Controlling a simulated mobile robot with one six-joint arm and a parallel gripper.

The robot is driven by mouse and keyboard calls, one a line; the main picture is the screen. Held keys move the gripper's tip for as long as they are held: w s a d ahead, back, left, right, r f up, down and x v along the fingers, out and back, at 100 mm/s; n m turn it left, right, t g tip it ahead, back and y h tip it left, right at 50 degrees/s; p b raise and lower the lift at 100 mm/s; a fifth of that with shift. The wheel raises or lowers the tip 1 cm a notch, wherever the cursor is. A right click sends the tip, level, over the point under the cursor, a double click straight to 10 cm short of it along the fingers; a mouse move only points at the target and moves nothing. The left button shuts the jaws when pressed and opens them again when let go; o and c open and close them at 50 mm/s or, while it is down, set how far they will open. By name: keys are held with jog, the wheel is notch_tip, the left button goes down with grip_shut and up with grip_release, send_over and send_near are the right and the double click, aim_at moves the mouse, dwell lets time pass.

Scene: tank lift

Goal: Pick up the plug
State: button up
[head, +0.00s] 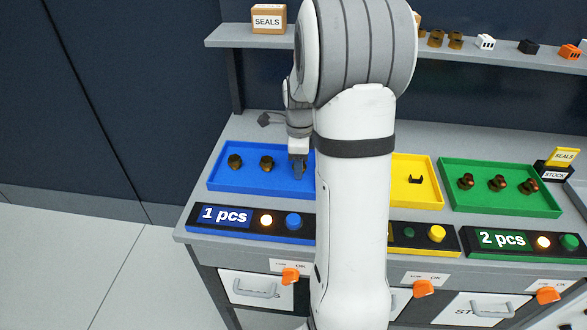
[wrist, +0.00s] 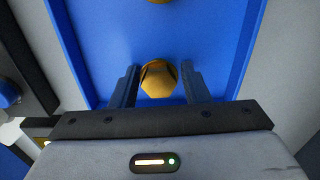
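My gripper (head: 298,170) points down over the right part of the blue tray (head: 222,183) in the head view. In the wrist view my gripper (wrist: 158,76) is open, its two dark fingers apart. A brass, faceted plug (wrist: 158,82) appears between them, with a gap showing on each side. A second plug (wrist: 159,2) is cut off at the top edge. In the head view two dark brass plugs, one (head: 235,161) at the left and one (head: 266,163) nearer the gripper, sit in the blue tray. My arm hides the tray's right end.
A yellow tray (head: 428,199) with a small black part (head: 416,180) and a green tray (head: 500,205) with several bronze pieces stand to the right. A button panel (head: 250,222) runs along the front. A shelf (head: 225,40) with a SEALS box (head: 268,19) is behind.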

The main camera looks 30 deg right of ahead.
jog(key=c, duration=0.8)
